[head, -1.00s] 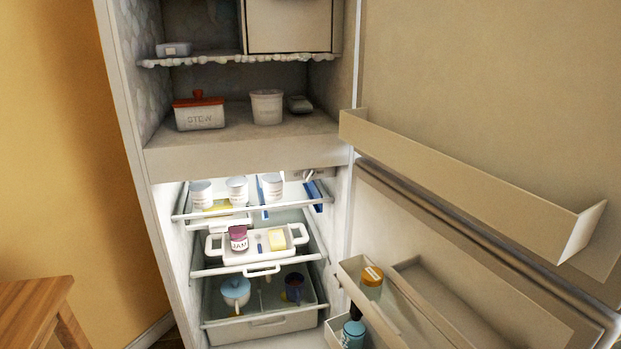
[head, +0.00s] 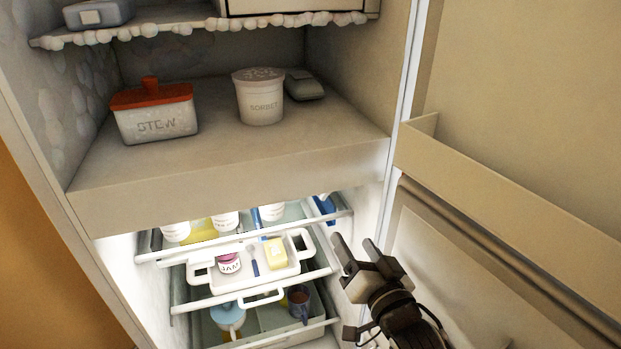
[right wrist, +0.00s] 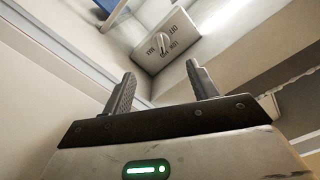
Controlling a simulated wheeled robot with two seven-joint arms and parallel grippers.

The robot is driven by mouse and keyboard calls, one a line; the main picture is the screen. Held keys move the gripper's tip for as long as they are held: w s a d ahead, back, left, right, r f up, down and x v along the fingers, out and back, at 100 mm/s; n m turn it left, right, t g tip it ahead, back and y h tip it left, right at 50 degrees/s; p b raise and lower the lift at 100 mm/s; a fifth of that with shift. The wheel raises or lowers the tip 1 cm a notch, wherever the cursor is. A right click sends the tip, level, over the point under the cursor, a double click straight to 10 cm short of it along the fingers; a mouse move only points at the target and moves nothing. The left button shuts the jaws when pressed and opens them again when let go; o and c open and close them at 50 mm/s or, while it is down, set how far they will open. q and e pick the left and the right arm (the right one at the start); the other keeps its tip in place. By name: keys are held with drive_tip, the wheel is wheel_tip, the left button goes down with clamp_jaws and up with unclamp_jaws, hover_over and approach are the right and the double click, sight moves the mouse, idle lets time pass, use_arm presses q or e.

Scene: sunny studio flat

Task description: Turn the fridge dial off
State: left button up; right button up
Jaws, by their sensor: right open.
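The fridge dial (right wrist: 162,43) shows in the right wrist view on a pale plate inside the fridge, upside down, with OFF, LOW and other marks around the knob. I cannot tell for sure which mark its pointer meets. In the head view the freezer floor's front edge largely hides the dial. My right gripper (head: 356,243) is open and empty at the right side of the fridge opening, in front of the shelves. In the right wrist view its fingertips (right wrist: 161,70) stand either side of the dial's line, apart from it. My left gripper is out of view.
The freezer compartment above holds a stew box (head: 155,118) and a sorbet tub (head: 259,98). Below are white pots, a tray (head: 262,281) with jam and butter, and a drawer. The open doors (head: 520,200) stand to the right, close to my right arm.

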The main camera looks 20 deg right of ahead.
sight(326, 197)
drive_tip(key=w, duration=1)
drive_tip(key=w+d, duration=0.1)
drive_tip(key=w, duration=0.4)
drive_tip(key=shift+w+r, duration=0.1)
drive_tip(key=shift+p, duration=0.3)
drive_tip(key=c, duration=1)
